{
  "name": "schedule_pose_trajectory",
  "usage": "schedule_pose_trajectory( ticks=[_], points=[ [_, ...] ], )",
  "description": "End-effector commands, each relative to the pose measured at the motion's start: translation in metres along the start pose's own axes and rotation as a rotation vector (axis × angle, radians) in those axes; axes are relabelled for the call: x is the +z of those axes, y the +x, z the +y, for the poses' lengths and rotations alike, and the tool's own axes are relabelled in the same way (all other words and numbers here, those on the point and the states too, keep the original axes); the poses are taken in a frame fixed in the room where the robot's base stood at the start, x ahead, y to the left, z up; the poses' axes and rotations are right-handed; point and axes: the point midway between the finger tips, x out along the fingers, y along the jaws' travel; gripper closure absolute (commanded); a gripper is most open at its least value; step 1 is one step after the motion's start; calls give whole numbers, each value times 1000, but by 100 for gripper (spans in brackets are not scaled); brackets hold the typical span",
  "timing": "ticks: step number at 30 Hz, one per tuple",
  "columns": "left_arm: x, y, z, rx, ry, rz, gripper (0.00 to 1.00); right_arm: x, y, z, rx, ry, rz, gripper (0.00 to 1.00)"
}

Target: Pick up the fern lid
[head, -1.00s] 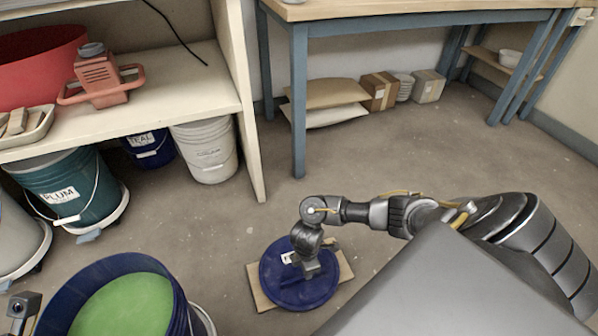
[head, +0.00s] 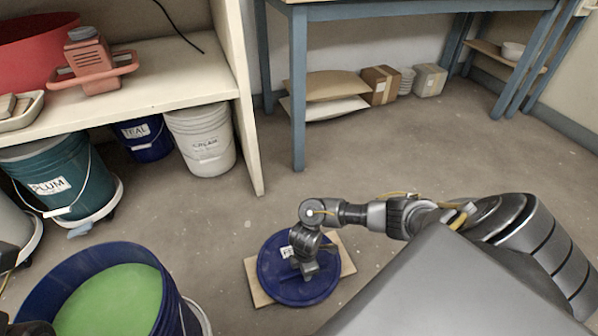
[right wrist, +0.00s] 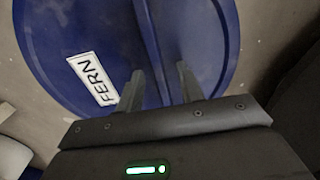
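My right gripper (head: 308,277) is right above the lid, pointing down. In the right wrist view its two fingers (right wrist: 160,88) stand apart, with a raised ridge of the lid running between them. I cannot tell whether they touch it. Of my left gripper, only dark parts (head: 30,328) show at the lower left edge.
An open blue bucket of green glaze (head: 112,300) stands left of the lid. A blue-legged table (head: 298,100) is behind. Floor between is clear.

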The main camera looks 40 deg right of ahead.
Motion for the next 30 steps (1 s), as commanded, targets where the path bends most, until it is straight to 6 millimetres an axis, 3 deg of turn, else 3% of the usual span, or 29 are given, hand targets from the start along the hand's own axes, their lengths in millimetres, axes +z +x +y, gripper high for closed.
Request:
schedule_pose_trajectory(
  ticks=[26, 30],
  points=[
    [0, 2, -1, -1, 0, -1, 63, 0, 5, 0, 0, 0, 0, 63],
    [0, 2, -1, -1, 0, -1, 63, 0, 5, 0, 0, 0, 0, 81]
  ],
)
